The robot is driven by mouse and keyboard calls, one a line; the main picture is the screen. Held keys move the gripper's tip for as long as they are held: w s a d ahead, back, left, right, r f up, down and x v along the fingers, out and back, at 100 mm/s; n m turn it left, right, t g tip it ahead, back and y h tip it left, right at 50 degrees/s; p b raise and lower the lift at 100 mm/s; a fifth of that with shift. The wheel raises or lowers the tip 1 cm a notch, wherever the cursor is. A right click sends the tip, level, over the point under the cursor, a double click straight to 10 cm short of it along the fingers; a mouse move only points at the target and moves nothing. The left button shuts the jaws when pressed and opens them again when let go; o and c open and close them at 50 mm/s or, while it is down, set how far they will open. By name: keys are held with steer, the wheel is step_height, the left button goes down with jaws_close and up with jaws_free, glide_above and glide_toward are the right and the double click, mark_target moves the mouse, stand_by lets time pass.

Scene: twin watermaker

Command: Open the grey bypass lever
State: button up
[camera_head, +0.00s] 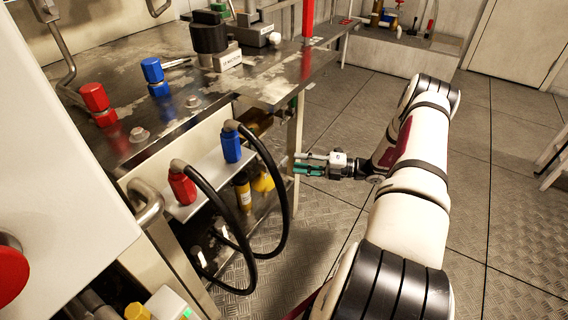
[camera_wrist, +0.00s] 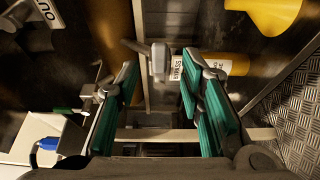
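In the wrist view, a white label reading BYPASS (camera_wrist: 177,68) sits on a yellow cylindrical body (camera_wrist: 225,64). A grey lever-like part (camera_wrist: 157,60) is at its left end, with a short grey bar reaching left. My gripper (camera_wrist: 163,100) is open and empty; its green-padded fingers stand to either side of the space below the grey part in the picture. Whether they touch it cannot be told, but nothing is held. In the head view, my gripper (camera_head: 308,165) is beside the bench's right end, pointing left. The grey lever cannot be made out there.
The steel bench (camera_head: 290,82) overhangs left of my gripper, with a leg (camera_head: 297,135) close by. Two black hoses (camera_head: 283,200) loop below red and blue fittings. Yellow parts (camera_head: 263,182) sit under the bench.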

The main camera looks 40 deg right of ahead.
mark_target(286, 160)
steer(key=shift+b+x, duration=0.7)
steer(key=shift+x, duration=2.2)
jaws_close()
